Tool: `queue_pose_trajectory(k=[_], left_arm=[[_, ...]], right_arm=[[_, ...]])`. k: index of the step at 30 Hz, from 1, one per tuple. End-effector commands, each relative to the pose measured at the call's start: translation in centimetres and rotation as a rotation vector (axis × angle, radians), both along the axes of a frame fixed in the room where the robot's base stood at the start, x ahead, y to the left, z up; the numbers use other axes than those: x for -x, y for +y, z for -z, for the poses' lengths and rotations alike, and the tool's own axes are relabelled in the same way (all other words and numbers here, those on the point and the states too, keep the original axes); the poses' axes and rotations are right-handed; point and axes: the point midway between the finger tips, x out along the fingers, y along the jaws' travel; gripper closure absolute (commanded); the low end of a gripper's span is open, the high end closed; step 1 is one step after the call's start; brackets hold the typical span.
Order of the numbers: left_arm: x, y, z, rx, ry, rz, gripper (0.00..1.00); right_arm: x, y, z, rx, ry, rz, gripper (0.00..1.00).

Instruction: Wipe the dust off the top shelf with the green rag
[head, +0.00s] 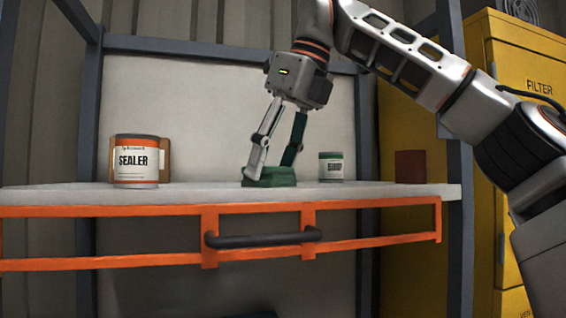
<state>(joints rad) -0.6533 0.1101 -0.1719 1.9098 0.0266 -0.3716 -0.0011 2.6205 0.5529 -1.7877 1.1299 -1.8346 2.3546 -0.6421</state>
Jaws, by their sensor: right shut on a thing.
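The green rag (272,179) is a folded dark green bundle on the top shelf (215,190), near the middle of its length. My right gripper (272,172) points down from above and is shut on the rag, which touches the shelf surface. The shelf is a pale board seen almost edge-on, so I cannot make out dust on it. My left gripper is not in view.
A sealer can (137,162) stands on the shelf at the left. A small green-and-white can (330,167) and a dark red block (410,167) stand right of the rag. An orange rail with a black handle (262,239) runs below the front edge. A yellow filter cabinet (520,75) stands at the right.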

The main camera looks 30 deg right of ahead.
Motion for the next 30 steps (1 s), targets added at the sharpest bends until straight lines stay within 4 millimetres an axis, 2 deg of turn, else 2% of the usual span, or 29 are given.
queue_pose_trajectory(k=[6,14,24,30], left_arm=[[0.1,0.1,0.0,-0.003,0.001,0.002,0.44],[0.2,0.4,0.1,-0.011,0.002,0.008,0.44],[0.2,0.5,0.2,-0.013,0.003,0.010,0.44],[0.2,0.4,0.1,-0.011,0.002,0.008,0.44]], right_arm=[[-0.4,1.7,0.1,0.002,0.000,-0.001,0.69],[-0.6,2.6,0.2,0.001,0.002,0.000,0.69],[-1.2,5.1,0.1,0.002,0.003,-0.001,0.69],[-1.4,5.9,0.1,0.000,0.001,0.000,0.69]])
